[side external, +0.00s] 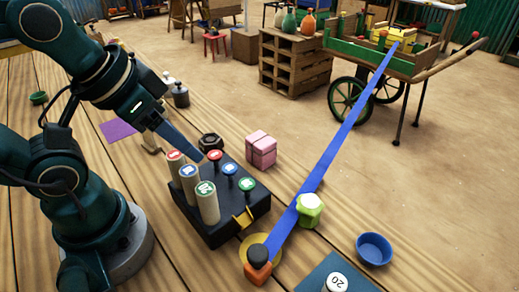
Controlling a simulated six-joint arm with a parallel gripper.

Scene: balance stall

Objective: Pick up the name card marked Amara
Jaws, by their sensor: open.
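I cannot make out a name card marked Amara; no name is readable in this view. A flat purple sheet (118,130) lies on the table behind my arm, with no writing I can read. My gripper (184,146) points down and right, just behind the black block with its upright cylinders. It is open, and nothing shows between its fingers. One long blue-grey finger is plain; the other is mostly hidden.
The black block (238,219) holds several cylinders and round-topped pegs. A long blue strip (335,150) runs to a cart (385,62).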

